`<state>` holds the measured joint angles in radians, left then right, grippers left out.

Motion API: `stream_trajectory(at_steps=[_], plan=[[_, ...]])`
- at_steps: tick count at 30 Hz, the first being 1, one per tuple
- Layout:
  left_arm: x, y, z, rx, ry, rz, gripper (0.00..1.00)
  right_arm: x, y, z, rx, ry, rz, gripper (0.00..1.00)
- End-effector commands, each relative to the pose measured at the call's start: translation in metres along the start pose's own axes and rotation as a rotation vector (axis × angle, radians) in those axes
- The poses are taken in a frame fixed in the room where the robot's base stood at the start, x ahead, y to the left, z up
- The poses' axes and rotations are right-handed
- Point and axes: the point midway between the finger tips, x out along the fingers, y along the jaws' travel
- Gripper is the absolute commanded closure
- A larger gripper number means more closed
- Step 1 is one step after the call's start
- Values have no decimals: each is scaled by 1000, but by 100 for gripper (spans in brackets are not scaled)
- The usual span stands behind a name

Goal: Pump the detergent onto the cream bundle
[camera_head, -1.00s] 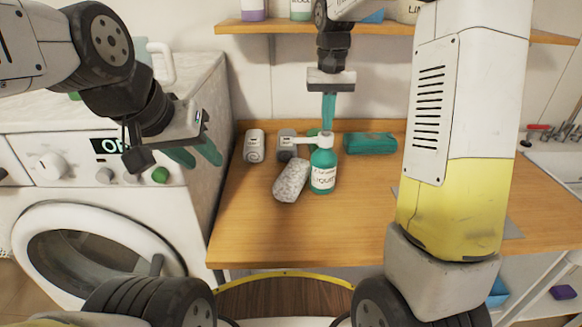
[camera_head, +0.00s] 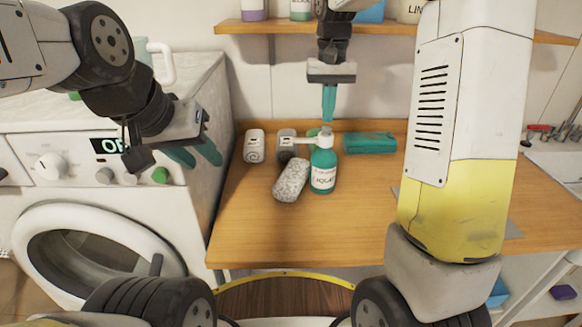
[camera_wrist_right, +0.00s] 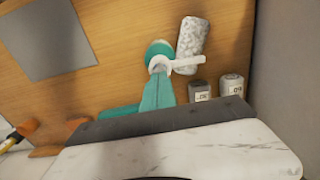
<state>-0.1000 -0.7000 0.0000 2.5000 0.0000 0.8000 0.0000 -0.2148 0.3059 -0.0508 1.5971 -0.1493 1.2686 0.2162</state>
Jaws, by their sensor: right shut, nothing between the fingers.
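The teal detergent bottle (camera_head: 323,178) stands upright on the wooden counter, its white pump head (camera_head: 322,139) on top and the nozzle pointing left. A pale speckled bundle (camera_head: 291,180) lies just left of it. An off-white roll (camera_head: 254,146) and a greyer roll (camera_head: 286,142) stand behind; I cannot tell for sure which one is the cream bundle. My right gripper (camera_head: 328,119) is shut and empty, pointing down just above the pump head. In the right wrist view its fingers (camera_wrist_right: 157,78) overlap the pump. My left gripper (camera_head: 194,157) is open and empty beside the washing machine.
A teal bundle (camera_head: 369,143) lies right of the bottle at the back. The washing machine (camera_head: 75,215) is at left and a shelf (camera_head: 390,28) with containers is above. The counter's front (camera_head: 300,235) is clear. A sink (camera_head: 556,160) is at far right.

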Motion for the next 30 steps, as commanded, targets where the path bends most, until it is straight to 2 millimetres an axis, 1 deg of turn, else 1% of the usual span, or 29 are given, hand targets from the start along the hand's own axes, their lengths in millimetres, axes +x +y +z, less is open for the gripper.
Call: stream_trajectory(at_steps=[24,30], plan=[[0,0,0,0,0,0,64,29,0,0,0,-2,1,100],[0,0,0,0,0,0,64,29,0,0,0,-1,0,100]])
